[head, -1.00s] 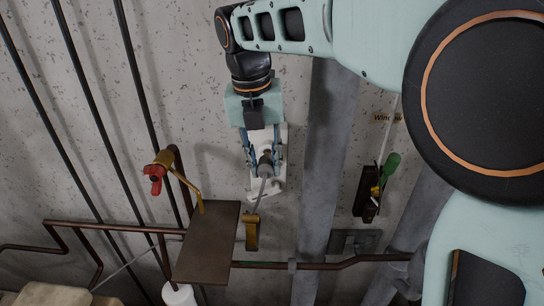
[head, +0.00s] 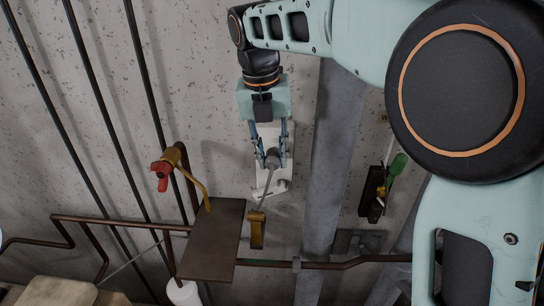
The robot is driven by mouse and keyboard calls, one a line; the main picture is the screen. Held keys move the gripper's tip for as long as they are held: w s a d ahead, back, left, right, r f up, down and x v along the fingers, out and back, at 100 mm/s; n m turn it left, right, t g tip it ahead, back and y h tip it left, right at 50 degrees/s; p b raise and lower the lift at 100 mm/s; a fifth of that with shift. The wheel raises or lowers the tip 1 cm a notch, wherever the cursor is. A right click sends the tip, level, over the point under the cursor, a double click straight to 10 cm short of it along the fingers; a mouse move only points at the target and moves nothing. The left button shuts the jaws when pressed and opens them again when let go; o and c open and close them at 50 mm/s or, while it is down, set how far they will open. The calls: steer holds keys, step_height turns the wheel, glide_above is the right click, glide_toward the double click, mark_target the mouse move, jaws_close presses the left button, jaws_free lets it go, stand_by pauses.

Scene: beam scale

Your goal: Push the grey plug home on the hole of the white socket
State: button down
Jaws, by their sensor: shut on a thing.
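My gripper (head: 271,152) points down in the head view, its blue-grey fingers shut on the grey plug (head: 272,160). A thin grey cord or rod runs from the plug down to a brass-coloured piece (head: 257,230). The white socket (head: 282,186) is on the concrete wall behind the plug and fingers; its lower end shows below them. The hole is hidden by the plug and gripper. I cannot tell whether the plug touches the socket or how far it is in.
A brown plate (head: 213,240) juts out at lower left, beside a brass tap with a red handle (head: 160,174). A grey pipe (head: 333,170) stands close right of the socket. A green-handled tool (head: 397,168) hangs further right. Dark pipes run along the wall.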

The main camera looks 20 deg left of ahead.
steer(key=shift+w+a+f, duration=0.1)
steer(key=shift+w, duration=0.4)
steer(key=c, duration=1.5)
jaws_free()
steer(key=shift+w, duration=0.1)
steer(key=shift+c, duration=0.2)
step_height(320, 180, up, 12)
steer(key=s+a, duration=0.1)
steer(key=shift+s, duration=0.2)
